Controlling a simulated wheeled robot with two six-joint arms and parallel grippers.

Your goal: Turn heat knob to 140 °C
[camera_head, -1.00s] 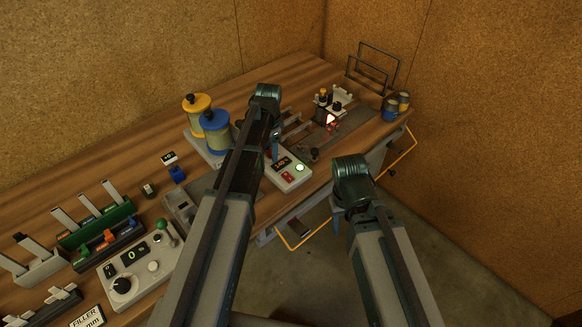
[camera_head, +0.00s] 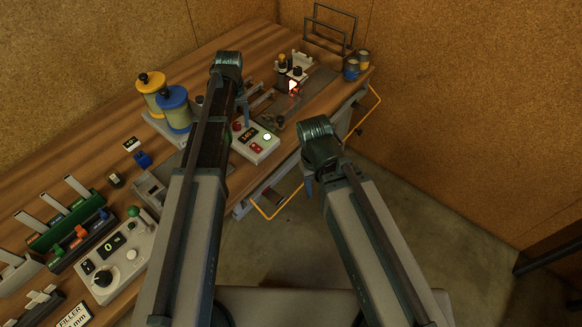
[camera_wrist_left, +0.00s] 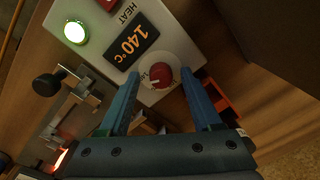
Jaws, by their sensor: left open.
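The heat control box (camera_head: 266,148) stands on the bench, with a display (camera_head: 248,134). In the left wrist view the display (camera_wrist_left: 131,43) reads 140 °C beside the word HEAT. The red heat knob (camera_wrist_left: 161,76) sits on a round pale dial next to the display; it also shows in the head view (camera_head: 237,126). My left gripper (camera_wrist_left: 161,81) is open, its blue fingers on either side of the knob in the picture, with no visible grip on it. My right gripper (camera_head: 308,182) hangs off the bench front, away from the box; its jaws are mostly hidden.
A lit green button (camera_head: 267,137) and a red button are on the box. Yellow (camera_head: 150,97) and blue (camera_head: 175,107) spools stand behind my left arm. A grey panel with a black knob (camera_head: 103,278) is at the left. The floor (camera_head: 400,200) right of the bench is clear.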

